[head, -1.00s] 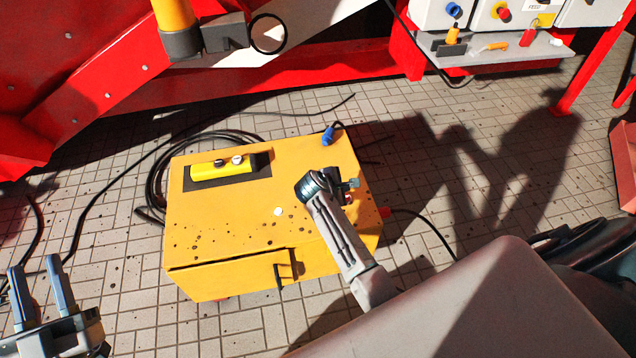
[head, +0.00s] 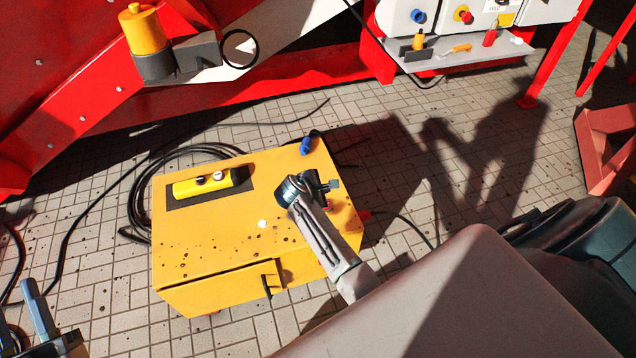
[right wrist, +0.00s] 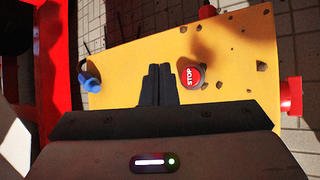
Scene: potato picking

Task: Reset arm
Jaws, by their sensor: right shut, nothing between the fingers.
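My right gripper (head: 328,187) is above the right part of the yellow box (head: 215,245) in the head view. In the right wrist view its dark fingers (right wrist: 158,72) are together with nothing between them. A red STOP button (right wrist: 193,74) shows just right of the fingertips; I cannot tell how far below them it is. My left gripper (head: 25,320) is cut off by the lower left corner of the head view. One finger stands clear and the other is at the picture edge, with a gap between them.
A blue plug (head: 306,146) is at the box's back edge. Black cables (head: 135,205) lie on the tiled floor left of the box. A red machine frame (head: 290,90) crosses behind, with a control shelf (head: 470,52) at the upper right. Floor right of the box is mostly clear.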

